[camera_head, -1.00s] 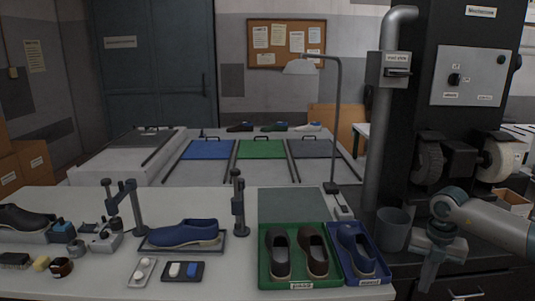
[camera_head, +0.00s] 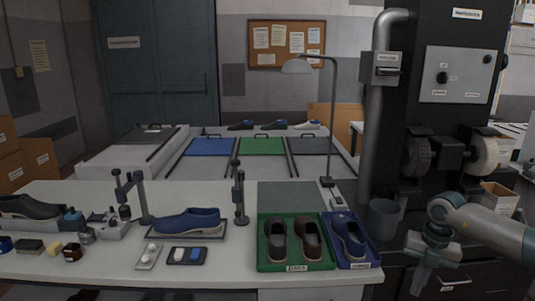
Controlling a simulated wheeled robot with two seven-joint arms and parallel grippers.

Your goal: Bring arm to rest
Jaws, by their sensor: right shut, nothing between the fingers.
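My right arm comes in from the right edge, its teal and grey wrist low in front of the dark machine cabinet. My right gripper (camera_head: 422,279) points downward, shut and empty, beside the right end of the white bench (camera_head: 220,270) and apart from it. My left gripper is out of view. A blue shoe (camera_head: 188,222) lies on a flat plate mid-bench. A green tray (camera_head: 296,268) holds a pair of brown shoes (camera_head: 309,238). A blue tray (camera_head: 358,264) beside it holds one blue shoe (camera_head: 347,236).
A dark bin (camera_head: 384,220) stands behind my right gripper, near the upright grey pipe (camera_head: 375,150). A lamp (camera_head: 331,130) and posts (camera_head: 239,195) rise from the bench. Small bottles, brushes and a dark shoe (camera_head: 30,208) crowd its left end.

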